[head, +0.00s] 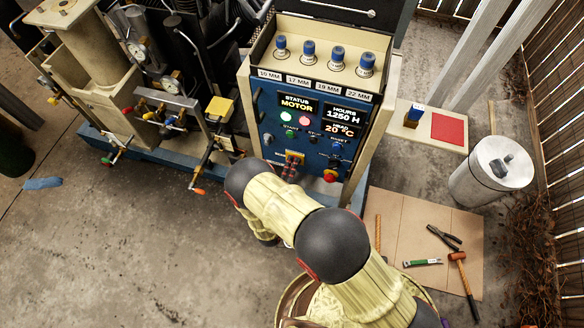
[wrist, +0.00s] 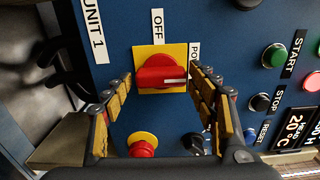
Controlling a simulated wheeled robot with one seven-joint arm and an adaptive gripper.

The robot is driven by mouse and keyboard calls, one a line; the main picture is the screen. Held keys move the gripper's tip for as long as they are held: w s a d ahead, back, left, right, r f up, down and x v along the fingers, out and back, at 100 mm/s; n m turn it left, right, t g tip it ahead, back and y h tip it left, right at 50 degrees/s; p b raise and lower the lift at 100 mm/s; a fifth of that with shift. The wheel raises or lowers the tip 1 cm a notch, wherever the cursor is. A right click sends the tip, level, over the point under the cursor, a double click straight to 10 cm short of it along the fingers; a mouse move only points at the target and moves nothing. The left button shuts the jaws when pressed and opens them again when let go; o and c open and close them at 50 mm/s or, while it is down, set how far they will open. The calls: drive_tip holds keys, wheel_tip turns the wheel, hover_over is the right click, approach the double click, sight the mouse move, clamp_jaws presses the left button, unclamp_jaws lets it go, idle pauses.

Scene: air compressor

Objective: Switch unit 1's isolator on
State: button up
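Unit 1's isolator is a red rotary handle (wrist: 155,77) on a square yellow plate (wrist: 143,53), set in the blue panel. An "OFF" label (wrist: 157,25) is above the plate. My gripper (wrist: 160,82) is open, with one padded finger on each side of the handle. I cannot tell whether the fingers touch it. In the head view the yellow plate (head: 296,154) shows just beyond my gripper (head: 291,170), and the handle is largely hidden.
A red mushroom button (wrist: 142,150) sits below the isolator in the wrist view, between my fingers. Green start (wrist: 274,56) and black stop (wrist: 260,102) buttons are to the right. In the head view, a tool mat (head: 395,220) and a metal cylinder (head: 490,175) are on the floor to the right.

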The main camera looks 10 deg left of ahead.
drive_tip(key=shift+o, duration=0.7)
drive_tip(key=s+a, duration=0.1)
drive_tip(key=s, duration=1.1)
